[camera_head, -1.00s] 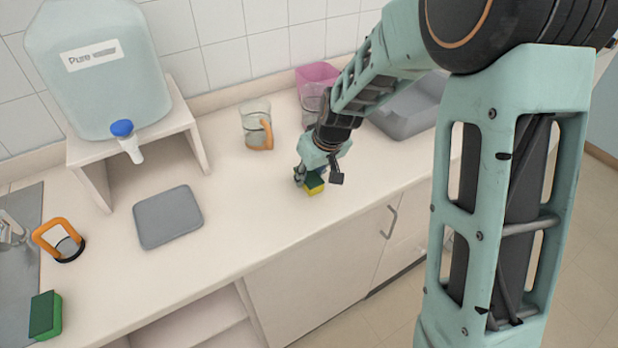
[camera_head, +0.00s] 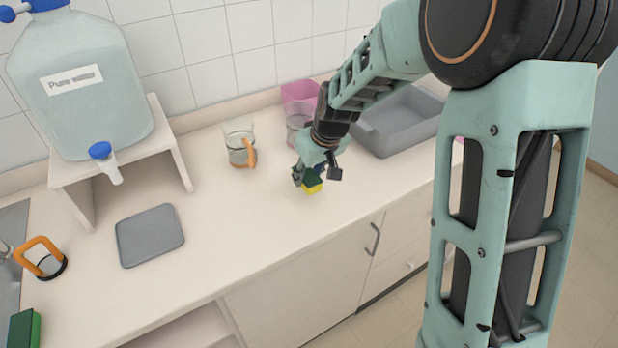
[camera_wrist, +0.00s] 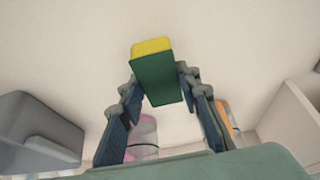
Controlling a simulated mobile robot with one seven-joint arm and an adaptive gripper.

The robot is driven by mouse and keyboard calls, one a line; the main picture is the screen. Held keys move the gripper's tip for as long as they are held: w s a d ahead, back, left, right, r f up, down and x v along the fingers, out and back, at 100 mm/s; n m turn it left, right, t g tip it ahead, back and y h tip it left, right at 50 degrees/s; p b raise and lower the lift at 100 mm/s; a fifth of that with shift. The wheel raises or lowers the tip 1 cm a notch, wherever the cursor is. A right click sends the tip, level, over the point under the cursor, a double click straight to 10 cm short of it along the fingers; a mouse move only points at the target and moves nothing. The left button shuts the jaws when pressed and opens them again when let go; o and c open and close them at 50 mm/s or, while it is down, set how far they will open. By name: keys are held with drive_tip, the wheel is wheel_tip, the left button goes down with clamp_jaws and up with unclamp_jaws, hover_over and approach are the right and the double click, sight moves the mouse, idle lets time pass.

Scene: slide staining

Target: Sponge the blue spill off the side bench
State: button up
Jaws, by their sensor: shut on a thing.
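A yellow and green sponge (camera_head: 314,188) is held in my gripper (camera_head: 308,178) over the pale bench top (camera_head: 255,215). In the wrist view the sponge (camera_wrist: 157,76) sits between the two fingers of my gripper (camera_wrist: 158,88), which are shut on it. Its yellow layer faces away from the palm. I cannot tell whether it touches the bench. No blue spill can be made out on the visible bench top. My arm hides part of the right side.
A glass jug (camera_head: 240,146) with an orange handle and a pink-topped container (camera_head: 299,95) stand behind my gripper. A grey tray (camera_head: 405,125) is at right. A grey mat (camera_head: 150,237), water tank (camera_head: 80,85) on a stand, and green block (camera_head: 24,328) are left.

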drive_tip(key=shift+r+p, duration=1)
drive_tip(key=shift+r, duration=0.9)
